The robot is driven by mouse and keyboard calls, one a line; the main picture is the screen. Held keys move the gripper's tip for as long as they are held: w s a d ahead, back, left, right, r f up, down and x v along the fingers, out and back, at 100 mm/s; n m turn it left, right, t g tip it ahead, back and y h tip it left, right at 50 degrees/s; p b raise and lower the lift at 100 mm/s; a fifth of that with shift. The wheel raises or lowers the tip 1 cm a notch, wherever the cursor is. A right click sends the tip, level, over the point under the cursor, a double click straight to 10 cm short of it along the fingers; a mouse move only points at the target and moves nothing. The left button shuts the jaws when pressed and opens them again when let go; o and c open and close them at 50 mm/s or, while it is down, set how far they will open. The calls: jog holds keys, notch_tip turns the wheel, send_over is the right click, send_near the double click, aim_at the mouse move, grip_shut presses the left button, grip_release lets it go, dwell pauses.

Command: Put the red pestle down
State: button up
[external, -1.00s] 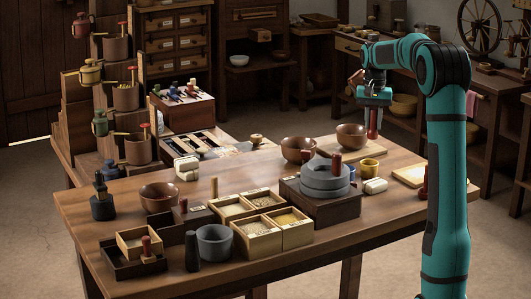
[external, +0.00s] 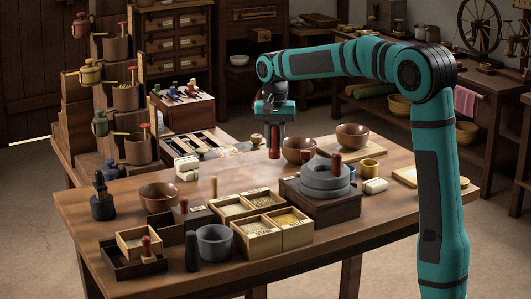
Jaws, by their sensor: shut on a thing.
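The red pestle (external: 274,150) hangs upright in my gripper (external: 273,126), below the teal wrist. My gripper is shut on it. In the picture the pestle shows just left of a brown bowl (external: 297,149) near the back edge of the wooden table (external: 120,205). I cannot tell exactly how high above the table its lower end is.
A stone quern (external: 325,177) on a dark box stands right of centre. Wooden boxes of grain (external: 262,240), a grey mortar (external: 214,243) and a dark pestle (external: 192,252) are at the front. A second brown bowl (external: 352,136) stands at the back right. Bare tabletop shows around the middle left.

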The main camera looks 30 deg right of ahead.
jog(key=s+a, duration=0.4)
jog(key=a, duration=0.8)
jog(key=shift+n, duration=0.3)
jog(key=shift+d+f, duration=0.1)
jog(key=shift+f, duration=4.9)
jog(key=shift+f, duration=0.15)
jog(key=o, duration=1)
notch_tip(320, 180, up, 12)
jog(key=shift+r, duration=0.15)
